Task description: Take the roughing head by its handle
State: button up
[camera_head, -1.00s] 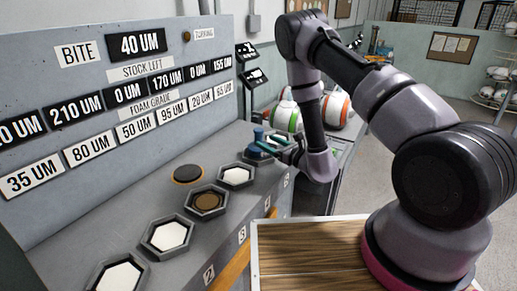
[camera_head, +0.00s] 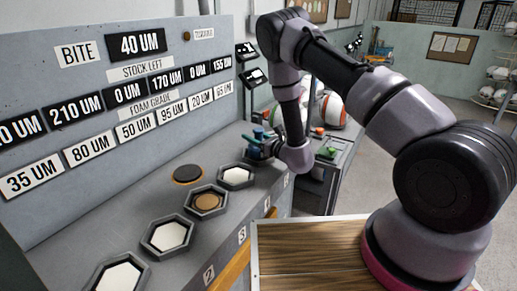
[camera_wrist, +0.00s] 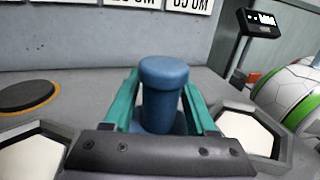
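The roughing head's blue cylindrical handle (camera_wrist: 163,95) stands upright in the middle of the wrist view. My gripper (camera_wrist: 162,85) has its teal fingers on both sides of the handle. The fingers look spread, with narrow gaps beside the stem, and I see no clear grip. The palm hides the handle's lower part. In the head view, my gripper (camera_head: 262,143) is at the far end of the grey bench, around the small blue head (camera_head: 258,134). The head's underside is hidden there.
Hexagonal trays with white pads (camera_head: 167,236) and one brown pad (camera_head: 206,202) line the bench. A black disc with an orange rim (camera_head: 188,174) lies behind them. The labelled panel (camera_head: 120,130) rises behind. Striped balls (camera_wrist: 292,95) sit at the right in the wrist view.

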grip_shut()
dwell(1.2)
